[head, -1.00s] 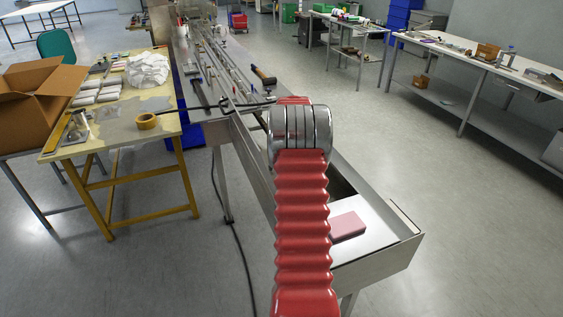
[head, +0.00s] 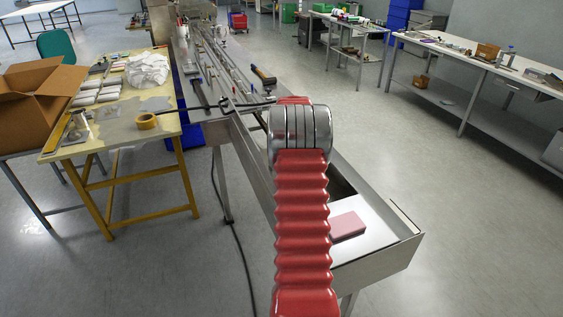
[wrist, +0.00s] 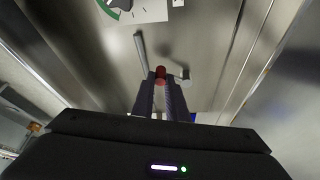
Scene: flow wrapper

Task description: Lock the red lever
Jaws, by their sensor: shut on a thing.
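In the wrist view the red lever (wrist: 160,71) shows as a small red, rounded end between the tips of my gripper (wrist: 160,88). The two dark fingers are close together and shut on it. A metal bracket or rod (wrist: 181,76) sits just right of the fingertips. In the head view my own red arm hides the lever and the gripper.
A dial with a green arc on a white plate (wrist: 148,12) is on the metal panel ahead. In the head view, the long metal machine (head: 258,180) runs into the distance.

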